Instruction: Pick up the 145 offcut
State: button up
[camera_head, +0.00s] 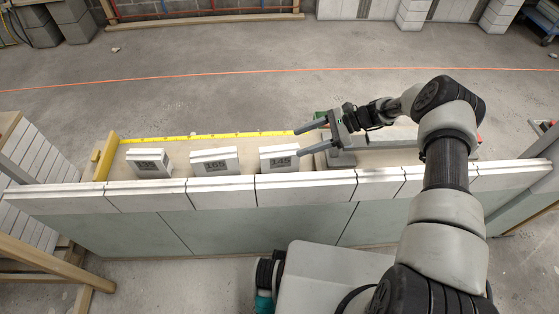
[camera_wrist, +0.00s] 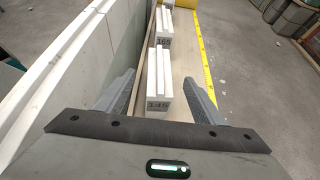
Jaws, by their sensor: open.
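The 145 offcut (camera_head: 279,158) is a small white block with a dark "145" label, standing on the board behind the white wall top. In the wrist view the 145 offcut (camera_wrist: 159,95) stands ahead, between the two spread fingers. My gripper (camera_head: 306,140) is open and empty, just right of the offcut in the head view, its fingers pointing left towards it. In the wrist view my gripper (camera_wrist: 159,88) shows one finger on each side of the block, with gaps visible. Whether the fingertips reach level with the block is hard to tell.
The 165 offcut (camera_head: 214,161) and another labelled offcut (camera_head: 149,163) stand further left in the same row. A yellow measuring tape (camera_head: 210,136) runs behind them. The white wall top (camera_head: 305,187) runs close in front. Grey pieces (camera_head: 375,152) lie to the right.

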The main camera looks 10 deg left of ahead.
aim_at(283, 149)
jog(key=b+x, duration=0.1)
jog(key=x, duration=0.6)
jog(key=shift+a, duration=0.25)
grip_shut()
